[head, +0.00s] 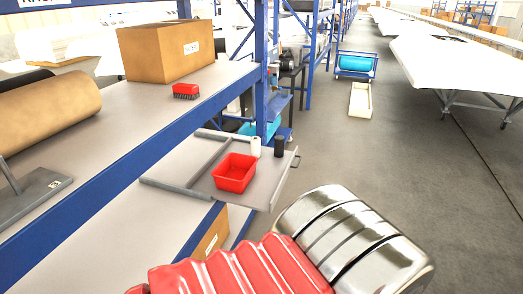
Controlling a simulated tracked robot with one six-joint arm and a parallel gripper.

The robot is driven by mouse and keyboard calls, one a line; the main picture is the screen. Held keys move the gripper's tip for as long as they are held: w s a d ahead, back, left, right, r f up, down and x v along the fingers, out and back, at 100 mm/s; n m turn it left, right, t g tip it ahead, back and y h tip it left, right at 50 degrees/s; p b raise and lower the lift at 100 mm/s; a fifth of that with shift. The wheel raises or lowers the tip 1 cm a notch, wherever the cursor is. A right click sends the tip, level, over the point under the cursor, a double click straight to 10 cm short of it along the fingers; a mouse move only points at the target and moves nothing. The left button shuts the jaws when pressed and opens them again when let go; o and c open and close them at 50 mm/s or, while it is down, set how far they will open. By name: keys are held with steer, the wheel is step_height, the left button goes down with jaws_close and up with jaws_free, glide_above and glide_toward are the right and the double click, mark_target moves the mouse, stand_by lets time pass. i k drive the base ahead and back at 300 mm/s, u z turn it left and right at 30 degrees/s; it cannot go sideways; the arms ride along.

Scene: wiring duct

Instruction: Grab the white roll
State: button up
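The white roll (256,146) is a small upright cylinder. It stands near the back right of a grey shelf tray (204,178), beside the blue rack post. A dark cylinder (279,146) stands just to its right, with a small gap. My gripper's fingers are not in view. A large red ribbed and chrome form fills the bottom of the head view.
The upper shelf at left holds a cardboard box (168,52), a red brush-like block (186,91) and a brown roll (45,115). Open grey floor (400,165) lies to the right.

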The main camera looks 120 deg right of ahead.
mark_target(256, 142)
steer(key=z, duration=4.45)
